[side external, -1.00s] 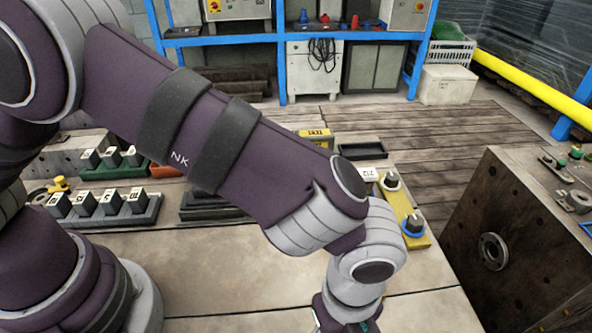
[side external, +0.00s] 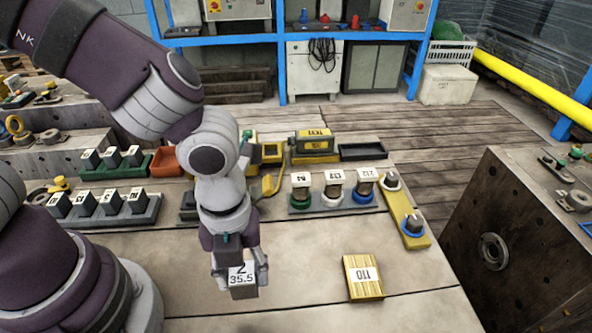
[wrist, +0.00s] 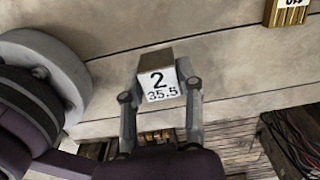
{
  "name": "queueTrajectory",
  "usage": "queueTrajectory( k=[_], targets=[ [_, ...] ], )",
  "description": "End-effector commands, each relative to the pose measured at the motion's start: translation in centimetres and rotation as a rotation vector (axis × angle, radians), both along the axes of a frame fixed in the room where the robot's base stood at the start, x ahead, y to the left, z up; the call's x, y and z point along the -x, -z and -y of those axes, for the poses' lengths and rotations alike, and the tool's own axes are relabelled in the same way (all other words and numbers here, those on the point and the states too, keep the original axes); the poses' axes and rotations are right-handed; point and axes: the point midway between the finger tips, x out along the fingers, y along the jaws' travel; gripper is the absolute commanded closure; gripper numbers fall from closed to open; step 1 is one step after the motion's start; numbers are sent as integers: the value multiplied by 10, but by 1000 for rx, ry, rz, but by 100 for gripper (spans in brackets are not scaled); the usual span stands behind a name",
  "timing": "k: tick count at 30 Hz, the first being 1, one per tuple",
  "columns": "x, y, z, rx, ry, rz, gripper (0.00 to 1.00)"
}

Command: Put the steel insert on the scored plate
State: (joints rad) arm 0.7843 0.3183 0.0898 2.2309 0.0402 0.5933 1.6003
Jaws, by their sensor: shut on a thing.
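My gripper (side external: 240,278) is shut on a grey steel insert (side external: 243,291), a small block with a white label reading 2 and 35.5. In the wrist view the steel insert (wrist: 156,58) sits between the two fingertips, label facing the camera. The side view does not clearly show whether its underside touches the table. The scored plate (side external: 358,291), brass coloured with parallel grooves and a white 110 label, lies flat on the table to the right of my gripper, apart from it. Part of the plate (wrist: 284,19) shows at the top right of the wrist view.
A rack (side external: 330,204) of labelled round pieces stands behind the plate, beside a yellow holder (side external: 414,241) with dark knobs. A grey rack (side external: 104,220) of labelled blocks is at left. Bare table (side external: 300,262) lies between my gripper and the plate.

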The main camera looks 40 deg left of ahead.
Motion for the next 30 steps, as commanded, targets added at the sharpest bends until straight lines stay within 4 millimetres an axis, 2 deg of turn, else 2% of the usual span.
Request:
queueTrajectory(
  k=[3,15,22,30],
  targets=[
    [-23,-1,7,-4,33,5,100],
    [-95,9,65,-5,35,2,100],
    [-122,12,88,-7,37,3,100],
    [-135,13,98,-4,35,3,100]
  ],
)
